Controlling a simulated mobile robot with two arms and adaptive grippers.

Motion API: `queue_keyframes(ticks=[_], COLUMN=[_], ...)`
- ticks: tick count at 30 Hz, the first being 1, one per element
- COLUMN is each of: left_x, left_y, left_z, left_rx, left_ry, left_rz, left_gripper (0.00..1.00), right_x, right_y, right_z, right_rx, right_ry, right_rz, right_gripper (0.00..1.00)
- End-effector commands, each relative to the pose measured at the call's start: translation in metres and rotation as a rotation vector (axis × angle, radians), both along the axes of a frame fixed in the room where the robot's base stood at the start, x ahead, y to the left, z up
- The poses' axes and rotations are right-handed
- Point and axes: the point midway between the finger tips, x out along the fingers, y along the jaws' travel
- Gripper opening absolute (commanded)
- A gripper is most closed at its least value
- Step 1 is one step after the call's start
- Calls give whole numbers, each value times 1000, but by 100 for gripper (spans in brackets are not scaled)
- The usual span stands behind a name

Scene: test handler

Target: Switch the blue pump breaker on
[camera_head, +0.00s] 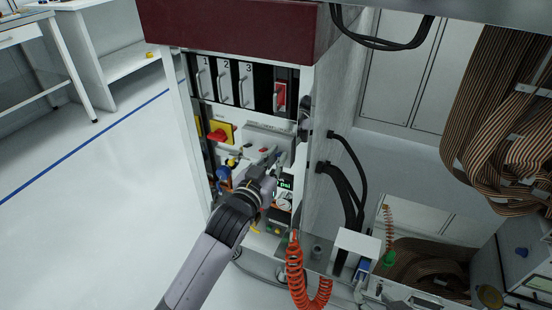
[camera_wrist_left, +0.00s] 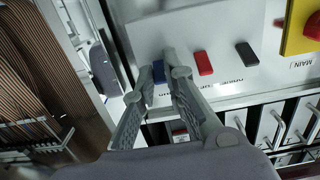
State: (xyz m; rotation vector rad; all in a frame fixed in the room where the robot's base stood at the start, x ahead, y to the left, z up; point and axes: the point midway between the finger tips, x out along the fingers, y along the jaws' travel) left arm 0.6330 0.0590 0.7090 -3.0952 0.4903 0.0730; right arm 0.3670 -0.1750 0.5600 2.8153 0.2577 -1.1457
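The blue breaker (camera_wrist_left: 158,72) shows in the left wrist view on a light panel (camera_wrist_left: 225,25), in the gap between the fingertips of my left gripper (camera_wrist_left: 157,74). The fingers are apart at a narrow opening, and I cannot tell whether either touches the breaker. A red breaker (camera_wrist_left: 203,63) and a black breaker (camera_wrist_left: 246,54) sit beside it. In the head view my left gripper (camera_head: 275,158) is at the front of the grey breaker box (camera_head: 262,136). The blue breaker is not clear there. My right gripper is out of view.
A red rotary switch on a yellow plate (camera_head: 221,134) is left of the box. Numbered handled modules (camera_head: 224,82) are above it. A coiled orange hose (camera_head: 296,275) hangs below, and black cables (camera_head: 345,180) run along the cabinet's right side. The floor (camera_head: 100,210) at left is clear.

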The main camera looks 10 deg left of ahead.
Motion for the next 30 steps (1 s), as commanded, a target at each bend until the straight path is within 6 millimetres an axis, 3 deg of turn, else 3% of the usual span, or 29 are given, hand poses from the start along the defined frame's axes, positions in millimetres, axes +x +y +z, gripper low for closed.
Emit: queue_keyframes(ticks=[9, 20, 26, 30], left_x=[0, -4, -32, -61], left_y=[0, 1, 10, 20], left_z=[1, 0, 1, 2], left_rx=[-1, 0, 2, 2], left_ry=[-2, 0, 2, 2], left_rz=[0, 0, 0, 0], left_gripper=[32, 32, 32, 32], right_x=[0, 0, 0, 0], right_y=[0, 0, 0, 0], right_z=[0, 0, 0, 0], right_rx=[0, 0, 0, 0], right_ry=[-2, -1, -1, -1], right_rz=[0, 0, 0, 0], right_gripper=[40, 40, 40, 40])
